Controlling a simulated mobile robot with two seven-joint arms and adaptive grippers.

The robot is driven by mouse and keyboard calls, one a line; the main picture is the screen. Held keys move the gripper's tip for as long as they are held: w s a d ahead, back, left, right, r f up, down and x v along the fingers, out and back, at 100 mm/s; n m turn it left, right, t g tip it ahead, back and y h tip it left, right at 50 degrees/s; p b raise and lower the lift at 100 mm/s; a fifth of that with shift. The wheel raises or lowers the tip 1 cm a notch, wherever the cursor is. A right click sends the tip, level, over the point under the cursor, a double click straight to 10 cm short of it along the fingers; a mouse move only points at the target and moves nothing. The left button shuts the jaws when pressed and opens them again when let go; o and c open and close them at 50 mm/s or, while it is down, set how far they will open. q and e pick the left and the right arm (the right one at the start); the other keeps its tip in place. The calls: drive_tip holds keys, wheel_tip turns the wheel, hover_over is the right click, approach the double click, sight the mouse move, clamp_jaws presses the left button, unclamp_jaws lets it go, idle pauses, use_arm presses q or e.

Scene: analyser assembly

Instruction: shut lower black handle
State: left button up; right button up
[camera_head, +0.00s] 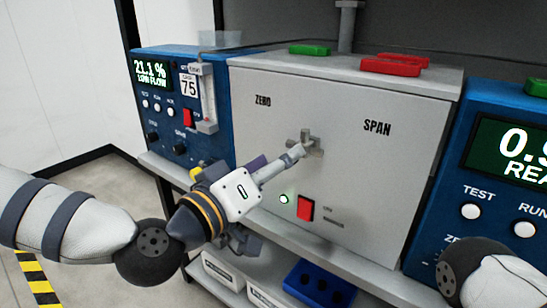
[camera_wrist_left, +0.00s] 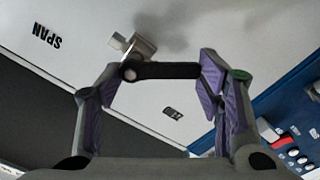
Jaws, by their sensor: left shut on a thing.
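In the left wrist view a black handle (camera_wrist_left: 165,70) lies across between the two purple-padded fingers of my left gripper (camera_wrist_left: 166,78), which is shut on it. A metal valve fitting (camera_wrist_left: 130,46) joins the handle's left end. In the head view the fitting (camera_head: 312,142) sits on the front of the grey box (camera_head: 350,190), between the ZERO and SPAN labels. My left gripper (camera_head: 292,156) reaches it from the lower left. The black handle is hard to make out there. My right gripper is out of view; only part of my right arm shows at the lower right.
A blue analyser (camera_head: 170,120) with a flow tube stands left, another blue unit (camera_head: 500,190) right. A red switch (camera_head: 305,208) and a lit green lamp (camera_head: 284,198) sit below the fitting. Red and green blocks lie on the box top. A blue tray (camera_head: 318,285) is below.

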use_arm(q)
drive_tip(key=shift+s+d+f+n, duration=0.2)
drive_tip(key=shift+d+n, duration=0.05)
drive_tip(key=shift+n, duration=1.4)
drive_tip(key=shift+s+d+f+n, duration=0.15)
drive_tip(key=shift+d+f+n, duration=0.1)
drive_tip(key=shift+n, duration=1.35)
drive_tip(key=shift+s+d+f+n, duration=0.2)
drive_tip(key=shift+d+n, duration=0.05)
drive_tip(key=shift+n, duration=1.4)
drive_tip(key=o, duration=1.2)
drive_tip(key=v, duration=0.7)
drive_tip(key=shift+s+a, duration=0.15)
drive_tip(key=shift+s, duration=0.05)
